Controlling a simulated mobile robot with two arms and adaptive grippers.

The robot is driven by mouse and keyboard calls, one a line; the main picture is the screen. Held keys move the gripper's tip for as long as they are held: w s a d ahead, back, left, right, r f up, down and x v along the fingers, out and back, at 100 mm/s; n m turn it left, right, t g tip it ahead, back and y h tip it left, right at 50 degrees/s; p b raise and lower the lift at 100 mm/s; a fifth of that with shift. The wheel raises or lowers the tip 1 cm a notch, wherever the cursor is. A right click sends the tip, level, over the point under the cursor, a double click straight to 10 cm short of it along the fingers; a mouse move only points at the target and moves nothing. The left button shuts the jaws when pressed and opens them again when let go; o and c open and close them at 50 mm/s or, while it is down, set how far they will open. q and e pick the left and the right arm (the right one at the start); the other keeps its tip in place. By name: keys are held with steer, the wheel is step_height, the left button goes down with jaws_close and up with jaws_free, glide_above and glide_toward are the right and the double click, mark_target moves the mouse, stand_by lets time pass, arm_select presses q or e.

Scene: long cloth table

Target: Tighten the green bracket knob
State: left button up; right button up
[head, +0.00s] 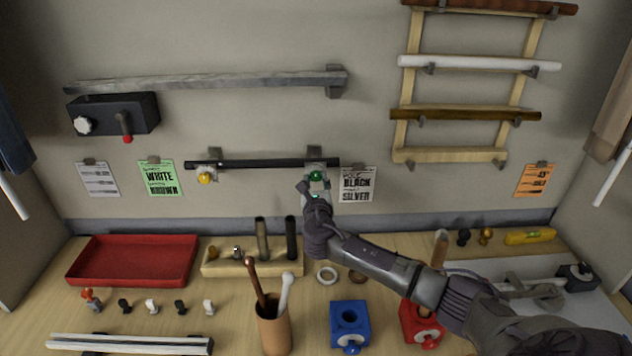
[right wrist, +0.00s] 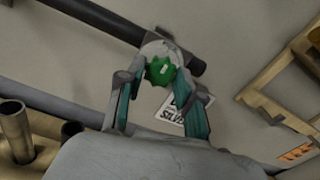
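The green bracket knob (head: 316,175) sits on the right-hand bracket of a black rod (head: 262,163) on the back wall. In the right wrist view the green knob (right wrist: 160,71) is round with a notched rim, on a pale bracket plate under the dark rod (right wrist: 105,22). My right gripper (head: 315,186) is raised to the knob from below. In the right wrist view its two fingers (right wrist: 162,82) are apart, one on each side of the knob, with what looks like a small gap; contact is hard to tell. My left gripper is not in view.
A yellow knob (head: 205,178) is on the rod's left bracket. A label sheet (head: 357,184) hangs just right of the green knob. Below stand a wooden block with upright rods (head: 225,265), a brown cup (head: 273,328), a blue box (head: 350,338) and a red tray (head: 88,267).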

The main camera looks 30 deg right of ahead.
jaws_close()
steer(key=shift+m+b, duration=0.3)
steer(key=shift+m, duration=0.1)
steer(key=m+b, duration=0.2)
steer(key=m, duration=0.2)
steer(key=shift+f, duration=0.15)
steer(key=m+b, duration=0.2)
steer(key=m, duration=0.2)
steer(key=shift+b, duration=0.3)
steer(key=m+b, duration=0.3)
steer(key=m, duration=0.3)
steer(key=shift+m, duration=0.4)
steer(key=shift+m+b, duration=1.2)
steer(key=shift+m, duration=0.8)
